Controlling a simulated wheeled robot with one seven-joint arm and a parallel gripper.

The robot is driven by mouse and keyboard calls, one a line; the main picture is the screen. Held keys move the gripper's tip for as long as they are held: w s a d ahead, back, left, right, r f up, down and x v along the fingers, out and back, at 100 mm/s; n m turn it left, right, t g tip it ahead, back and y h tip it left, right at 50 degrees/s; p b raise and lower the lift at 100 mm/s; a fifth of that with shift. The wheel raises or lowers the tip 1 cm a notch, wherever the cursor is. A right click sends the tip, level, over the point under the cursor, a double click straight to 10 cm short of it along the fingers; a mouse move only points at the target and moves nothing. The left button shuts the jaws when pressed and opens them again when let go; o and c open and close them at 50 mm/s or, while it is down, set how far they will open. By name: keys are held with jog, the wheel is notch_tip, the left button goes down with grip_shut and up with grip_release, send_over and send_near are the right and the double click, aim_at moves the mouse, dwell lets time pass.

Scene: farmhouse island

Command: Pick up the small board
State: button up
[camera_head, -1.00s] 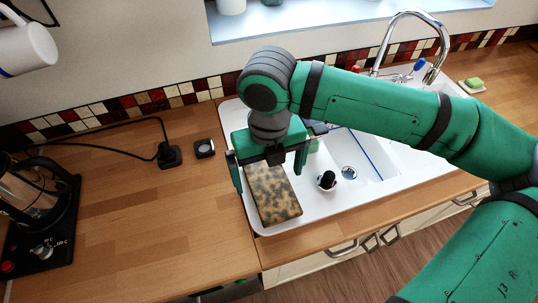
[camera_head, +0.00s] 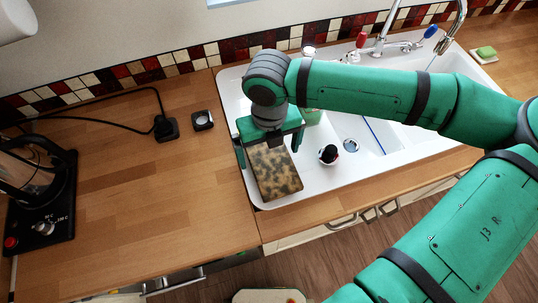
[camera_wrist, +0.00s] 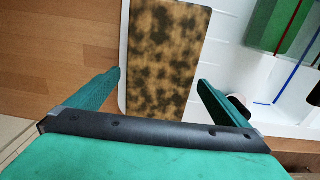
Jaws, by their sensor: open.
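The small board (camera_head: 274,178) is a flat rectangle with a mottled tan and dark pattern. It lies on the left part of the white sink unit (camera_head: 318,180). In the wrist view the board (camera_wrist: 166,58) runs lengthwise between the two fingers. My gripper (camera_head: 268,151) is open over the board, with one finger to each side of it. In the wrist view my gripper (camera_wrist: 158,80) shows its fingers apart, with nothing held. Part of the board is hidden under my gripper in the head view. I cannot tell the height between the fingertips and the board.
A dark round object (camera_head: 328,154) stands in the sink right of the board. A green block (camera_wrist: 282,25) is nearby. The tap (camera_head: 384,38) rises behind my arm. A kettle (camera_head: 34,180) and a black plug (camera_head: 165,129) are on the left counter, whose middle is clear.

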jog(key=shift+f, duration=1.15)
jog(key=c, duration=1.3)
jog(key=shift+r, duration=0.15)
